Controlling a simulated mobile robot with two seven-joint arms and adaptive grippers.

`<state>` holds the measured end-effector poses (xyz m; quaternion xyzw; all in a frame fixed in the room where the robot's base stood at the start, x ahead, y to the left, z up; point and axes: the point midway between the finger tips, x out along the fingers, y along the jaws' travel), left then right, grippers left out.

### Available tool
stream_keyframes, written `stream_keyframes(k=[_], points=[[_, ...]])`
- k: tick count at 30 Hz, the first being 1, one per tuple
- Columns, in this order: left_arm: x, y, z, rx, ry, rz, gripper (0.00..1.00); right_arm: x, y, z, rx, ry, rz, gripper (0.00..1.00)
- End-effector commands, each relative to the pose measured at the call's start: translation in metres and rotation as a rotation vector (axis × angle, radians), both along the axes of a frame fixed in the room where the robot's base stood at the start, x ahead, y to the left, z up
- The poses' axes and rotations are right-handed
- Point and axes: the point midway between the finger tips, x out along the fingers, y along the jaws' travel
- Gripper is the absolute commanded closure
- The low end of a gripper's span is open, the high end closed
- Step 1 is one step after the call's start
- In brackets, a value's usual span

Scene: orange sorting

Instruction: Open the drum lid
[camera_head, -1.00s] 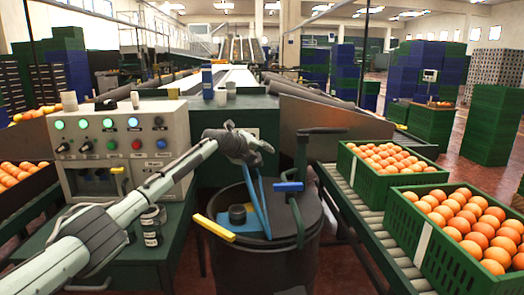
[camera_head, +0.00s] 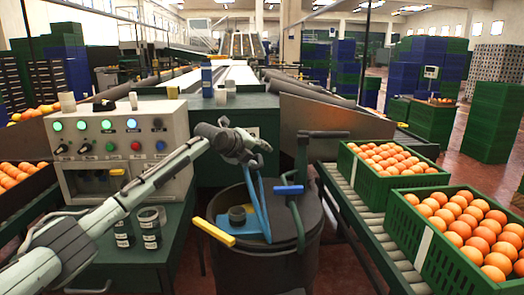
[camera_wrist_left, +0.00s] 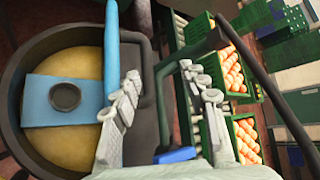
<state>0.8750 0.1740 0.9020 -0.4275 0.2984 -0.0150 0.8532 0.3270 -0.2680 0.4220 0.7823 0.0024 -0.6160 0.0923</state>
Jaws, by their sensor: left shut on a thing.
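The dark round drum (camera_head: 262,265) stands in front of me. A dark lid section (camera_head: 283,222) covers its right side; in the left wrist view the lid (camera_wrist_left: 143,112) is a dark slab beside the open left part of the drum. A blue plate with a dark cup (camera_head: 237,215) and a blue curved strip (camera_head: 256,200) lie at the opening. My left gripper (camera_head: 258,148) is above the drum. In the left wrist view its fingers (camera_wrist_left: 168,92) are on either side of dark parts. The exact grip is hard to see. My right gripper is not in view.
A dark crank bar with a blue grip (camera_head: 288,190) rises at the drum's right. A yellow handle (camera_head: 213,231) sticks out at the left. A control box (camera_head: 120,145) and black jars (camera_head: 150,232) stand left. Green orange crates (camera_head: 378,195) sit on the right conveyor.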

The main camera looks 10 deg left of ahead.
Motion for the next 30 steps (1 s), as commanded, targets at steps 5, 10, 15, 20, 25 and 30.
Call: stream_keyframes(k=[5, 10, 15, 20, 25, 30], points=[[-0.011, -0.018, 0.028, -0.026, -0.024, -0.028, 0.66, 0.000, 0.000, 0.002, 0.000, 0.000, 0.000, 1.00], [-0.013, -0.015, 0.027, -0.021, -0.020, -0.023, 0.66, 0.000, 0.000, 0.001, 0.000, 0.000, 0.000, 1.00], [-0.013, -0.014, 0.026, -0.018, -0.019, -0.021, 0.66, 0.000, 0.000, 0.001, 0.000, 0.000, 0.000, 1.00], [-0.013, -0.014, 0.025, -0.017, -0.019, -0.022, 0.66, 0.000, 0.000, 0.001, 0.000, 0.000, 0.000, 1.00], [-0.020, -0.011, 0.028, -0.016, -0.018, -0.020, 0.66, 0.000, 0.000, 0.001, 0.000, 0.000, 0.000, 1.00], [-0.044, -0.001, 0.043, -0.014, -0.021, -0.021, 0.66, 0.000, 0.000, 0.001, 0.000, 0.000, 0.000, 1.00]])
